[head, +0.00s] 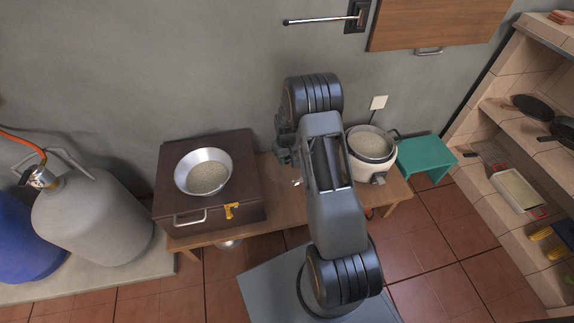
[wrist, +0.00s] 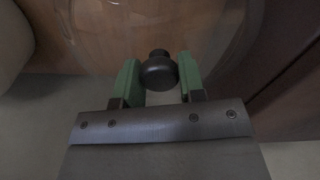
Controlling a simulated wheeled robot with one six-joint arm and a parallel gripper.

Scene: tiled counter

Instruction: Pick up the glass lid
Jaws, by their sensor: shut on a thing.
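The glass lid (wrist: 159,72) shows in the wrist view as a faint clear disc with a round black knob, over brown wood. My gripper (wrist: 160,80) has its green fingers on either side of the knob and is shut on it. The glass is so clear that I cannot tell whether it touches the wood. In the head view my own arm hides the lid and my gripper.
A wooden bench (head: 268,190) runs along the wall. Left on it is a dark brown box (head: 241,165) bearing a metal bowl (head: 220,160) of grain. Right is a white cooker (head: 361,170) with a pot. A teal stool (head: 425,152) and shelves stand farther right.

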